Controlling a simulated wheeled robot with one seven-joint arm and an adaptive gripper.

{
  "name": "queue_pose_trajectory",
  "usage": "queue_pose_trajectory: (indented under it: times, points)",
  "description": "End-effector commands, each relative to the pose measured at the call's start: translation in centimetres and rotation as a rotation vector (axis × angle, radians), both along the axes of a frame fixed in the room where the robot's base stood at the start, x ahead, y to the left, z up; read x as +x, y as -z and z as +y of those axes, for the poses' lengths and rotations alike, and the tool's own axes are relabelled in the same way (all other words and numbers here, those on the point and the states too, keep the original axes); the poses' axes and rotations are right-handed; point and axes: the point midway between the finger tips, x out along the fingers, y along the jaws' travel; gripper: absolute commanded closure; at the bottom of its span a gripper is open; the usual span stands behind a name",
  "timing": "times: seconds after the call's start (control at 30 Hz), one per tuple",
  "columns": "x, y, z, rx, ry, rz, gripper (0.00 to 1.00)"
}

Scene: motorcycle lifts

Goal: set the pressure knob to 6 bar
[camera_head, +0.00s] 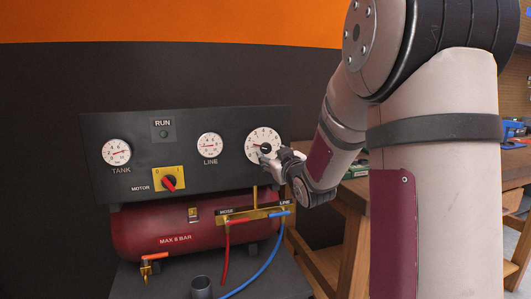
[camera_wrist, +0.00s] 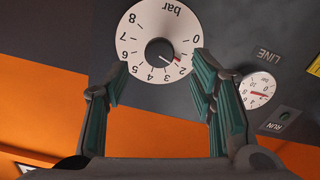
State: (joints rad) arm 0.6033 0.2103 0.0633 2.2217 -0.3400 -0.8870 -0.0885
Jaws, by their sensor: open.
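The pressure knob (camera_wrist: 158,51) is dark and round, at the centre of a white dial marked from 0 to 8 bar. The dial appears upside down in the wrist view. A red pointer mark on the knob's lower right side points to the low numbers, around 1 to 2. In the head view the knob (camera_head: 266,148) is on the panel's right side, partly behind my gripper. My gripper (camera_wrist: 160,68) is open and empty, its fingers apart on either side of the knob's line. I cannot tell whether they touch the panel.
The dark panel (camera_head: 185,190) also carries a TANK gauge (camera_head: 117,152), a LINE gauge (camera_head: 209,146), a red MOTOR switch (camera_head: 169,182) and a RUN lamp (camera_head: 164,134). Below are a red tank (camera_head: 150,228) and red and blue hoses (camera_head: 262,268). A wooden workbench (camera_head: 357,235) stands right.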

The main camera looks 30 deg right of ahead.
Motion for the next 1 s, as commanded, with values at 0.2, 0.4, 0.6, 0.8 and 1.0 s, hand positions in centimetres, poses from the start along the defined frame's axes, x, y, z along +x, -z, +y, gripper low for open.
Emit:
queue_pose_trajectory:
  times: [0.2, 0.4, 0.6, 0.8, 1.0]
  points:
    - [3.6, 0.1, -1.0, 0.000, -0.001, 0.000, 0.49]
    - [5.2, 0.1, -1.4, -0.001, -0.001, 0.001, 0.49]
    - [5.5, 0.0, -1.5, 0.000, 0.000, 0.001, 0.49]
    - [5.4, 0.0, -1.5, 0.000, 0.000, 0.001, 0.63]
    - [5.4, 0.0, -1.5, 0.000, 0.000, 0.001, 0.97]
